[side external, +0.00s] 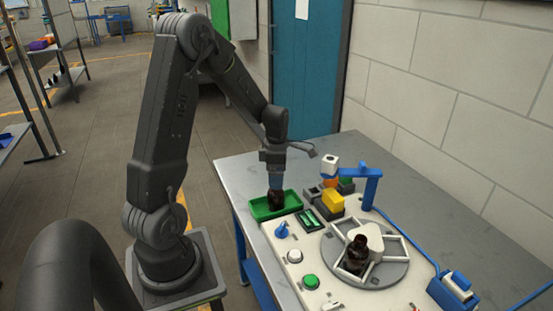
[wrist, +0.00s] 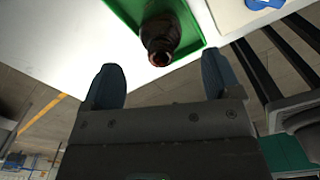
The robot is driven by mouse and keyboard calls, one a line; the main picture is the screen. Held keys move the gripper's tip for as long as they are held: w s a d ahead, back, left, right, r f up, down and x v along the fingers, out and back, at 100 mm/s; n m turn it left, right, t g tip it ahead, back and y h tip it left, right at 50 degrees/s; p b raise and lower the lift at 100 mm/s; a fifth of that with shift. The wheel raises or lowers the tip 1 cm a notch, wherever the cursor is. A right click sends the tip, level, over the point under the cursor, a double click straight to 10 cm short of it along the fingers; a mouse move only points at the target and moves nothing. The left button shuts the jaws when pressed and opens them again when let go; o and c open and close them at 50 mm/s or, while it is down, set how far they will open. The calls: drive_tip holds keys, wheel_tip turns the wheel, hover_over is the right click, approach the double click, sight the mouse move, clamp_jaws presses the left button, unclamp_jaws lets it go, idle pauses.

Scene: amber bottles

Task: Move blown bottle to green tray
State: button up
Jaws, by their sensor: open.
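A dark amber bottle (side external: 276,201) is in the green tray (side external: 259,211) at the left end of the work panel. My gripper (side external: 276,183) is pointed down just above this bottle. In the wrist view the bottle (wrist: 170,28) lies beyond my open fingers (wrist: 160,78), with nothing between them, and the green tray (wrist: 125,12) shows around it. I cannot tell whether the fingertips touch it. A second dark bottle (side external: 356,256) stands in the round grey fixture at the right.
A blue post with an arm (side external: 371,188), a yellow block (side external: 333,200) and other small blocks stand right of the tray. A blue knob (side external: 282,231), a white button (side external: 295,256) and a green button (side external: 311,282) are in front. The grey table (side external: 325,152) is clear behind.

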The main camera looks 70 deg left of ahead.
wheel_tip(320, 180, up, 6)
drive_tip(key=shift+r, duration=0.1)
drive_tip(key=s+d+r+m+t, duration=0.2)
drive_tip(key=s+d+r+m, duration=0.2)
drive_tip(key=d+m, duration=0.4)
drive_tip(key=s+d+r+m+t, duration=0.1)
drive_tip(key=s+d+r+m, duration=0.3)
drive_tip(key=d+m, duration=0.4)
drive_tip(key=s+d+r+m+t, duration=0.2)
drive_tip(key=s+d+r+m, duration=0.2)
drive_tip(key=m, duration=1)
drive_tip(key=shift+d+m+t, duration=0.3)
drive_tip(key=shift+d+m, duration=0.1)
drive_tip(key=shift+d, duration=1.5)
